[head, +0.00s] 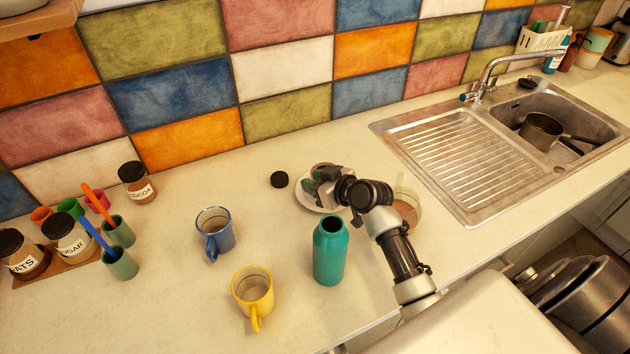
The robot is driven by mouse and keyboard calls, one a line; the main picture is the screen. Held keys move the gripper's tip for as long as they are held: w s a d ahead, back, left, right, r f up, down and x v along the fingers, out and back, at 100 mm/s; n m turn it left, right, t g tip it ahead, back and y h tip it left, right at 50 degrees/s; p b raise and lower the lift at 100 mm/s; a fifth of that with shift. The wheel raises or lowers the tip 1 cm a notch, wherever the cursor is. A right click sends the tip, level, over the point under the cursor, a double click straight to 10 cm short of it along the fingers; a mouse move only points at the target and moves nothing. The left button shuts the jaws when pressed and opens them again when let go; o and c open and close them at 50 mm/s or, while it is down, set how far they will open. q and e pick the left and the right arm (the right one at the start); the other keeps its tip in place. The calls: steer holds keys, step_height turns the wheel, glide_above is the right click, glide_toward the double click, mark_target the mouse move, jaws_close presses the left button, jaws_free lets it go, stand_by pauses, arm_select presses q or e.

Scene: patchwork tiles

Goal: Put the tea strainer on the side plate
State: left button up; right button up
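A small white side plate (305,202) lies on the counter in the middle of the head view, partly covered by my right gripper. My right gripper (315,184) is low over the plate, its fingers pointing left. I cannot tell whether it is open or shut, or whether it holds anything. I cannot make out the tea strainer; it may be hidden by the gripper or arm. My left gripper is not in view.
A black lid (279,179) lies left of the plate. A teal bottle (329,255), a blue mug (217,235) and a yellow mug (253,292) stand nearby. A clear vessel with brown contents (407,207) is beside my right arm. The sink (455,150) is right.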

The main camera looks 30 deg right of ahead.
steer(key=shift+r, duration=0.2)
steer(key=shift+s+d, duration=0.15)
steer(key=shift+s, duration=0.15)
steer(key=b+v, duration=0.1)
steer(key=v, duration=0.5)
steer(key=shift+s+r+b, duration=0.2)
steer(key=shift+s+b, duration=0.1)
steer(key=shift+s, duration=0.05)
steer(key=shift+d, duration=0.1)
